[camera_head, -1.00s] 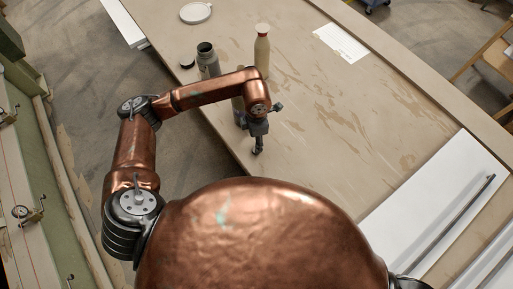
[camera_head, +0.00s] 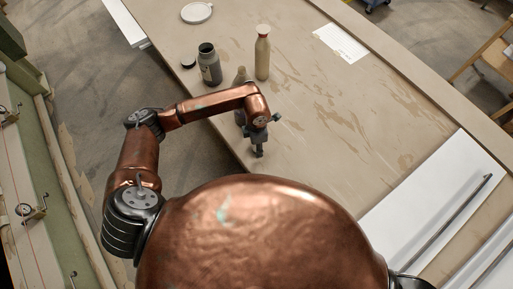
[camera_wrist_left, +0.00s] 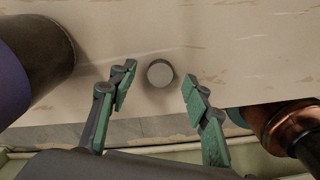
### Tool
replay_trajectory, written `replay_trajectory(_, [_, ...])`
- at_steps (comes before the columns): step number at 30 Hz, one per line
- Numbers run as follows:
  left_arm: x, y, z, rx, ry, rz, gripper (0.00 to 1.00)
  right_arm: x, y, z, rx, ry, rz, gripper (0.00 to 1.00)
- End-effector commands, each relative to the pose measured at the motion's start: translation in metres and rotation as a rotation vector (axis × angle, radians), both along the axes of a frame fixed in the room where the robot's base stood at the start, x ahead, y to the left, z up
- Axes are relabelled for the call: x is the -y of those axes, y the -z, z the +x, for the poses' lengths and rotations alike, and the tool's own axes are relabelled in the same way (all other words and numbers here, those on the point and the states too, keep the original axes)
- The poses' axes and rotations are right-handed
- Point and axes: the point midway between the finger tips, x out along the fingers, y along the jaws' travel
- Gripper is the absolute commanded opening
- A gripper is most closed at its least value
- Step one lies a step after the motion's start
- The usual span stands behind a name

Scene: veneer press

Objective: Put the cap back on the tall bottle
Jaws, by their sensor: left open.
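A small round grey disc (camera_wrist_left: 160,74), possibly the cap, shows in the left wrist view between the fingers and apart from both. My left gripper (camera_head: 258,150) is open, over the near left part of the table; in the left wrist view its fingers (camera_wrist_left: 158,88) are spread. A tan bottle with a reddish neck (camera_head: 262,54) stands upright beyond the arm. A dark grey bottle with an open mouth (camera_head: 209,66) stands to its left. A grey bottle (camera_head: 240,78) is mostly hidden behind my arm. I cannot tell which is the tall bottle. My right gripper is out of view.
A black round lid (camera_head: 188,62) lies beside the dark bottle, near the table's left edge. A white round dish (camera_head: 197,12) and a paper sheet (camera_head: 341,43) lie farther back. A large dark cylinder (camera_wrist_left: 38,60) stands close at the left in the wrist view. The table's middle is clear.

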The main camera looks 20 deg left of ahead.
Motion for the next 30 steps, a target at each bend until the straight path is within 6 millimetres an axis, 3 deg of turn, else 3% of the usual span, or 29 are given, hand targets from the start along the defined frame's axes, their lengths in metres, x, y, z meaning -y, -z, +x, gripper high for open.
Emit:
replay_trajectory(4, [0.0005,0.0126,-0.0006,-0.001,0.001,0.0,0.44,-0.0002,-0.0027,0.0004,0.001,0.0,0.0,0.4])
replay_trajectory(14, [0.0004,0.014,-0.0003,0.0,0.002,0.0,0.44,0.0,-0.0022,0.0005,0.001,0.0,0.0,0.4])
replay_trajectory(27, [0.0002,0.0137,-0.0002,0.0,0.001,-0.001,0.16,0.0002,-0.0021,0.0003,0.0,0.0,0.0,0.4])
replay_trajectory(30, [0.0003,0.0137,-0.0002,0.0,0.001,-0.001,0.16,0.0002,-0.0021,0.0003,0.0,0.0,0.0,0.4])
